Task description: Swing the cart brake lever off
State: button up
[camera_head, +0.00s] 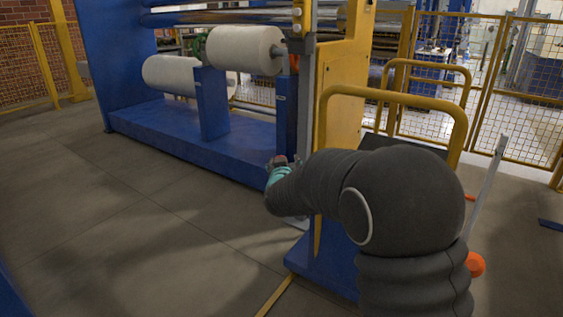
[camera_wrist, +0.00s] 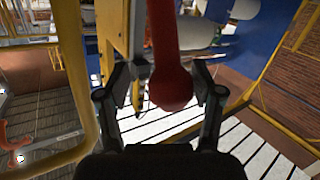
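A red lever with a round knob (camera_wrist: 171,88) fills the middle of the wrist view. It looks like the brake lever, but its mount is outside that view. My gripper (camera_wrist: 168,75) is open, with one finger on each side of the lever near the knob. I cannot tell whether either finger touches it. In the head view my gripper (camera_head: 280,165) is small and partly hidden by my dark arm, in front of the blue machine base. The cart (camera_head: 330,265) has a blue base and yellow handle bars (camera_head: 395,95), and my arm hides much of it.
An orange knob (camera_head: 476,264) and a grey bar (camera_head: 489,190) show right of my arm. White film rolls (camera_head: 245,50) sit on the blue roller machine (camera_head: 180,140) behind. Yellow mesh fence (camera_head: 535,115) closes the right side. The floor at left is clear.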

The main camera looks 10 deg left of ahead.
jog(key=shift+s+a+r, duration=0.15)
jog(key=shift+a+r, duration=0.05)
jog(key=shift+a, duration=0.25)
jog(key=shift+s, duration=0.2)
jog(key=s+d+r, duration=0.1)
jog(key=s, duration=1)
jog(key=shift+s+d, duration=0.2)
jog(key=shift+r, duration=0.1)
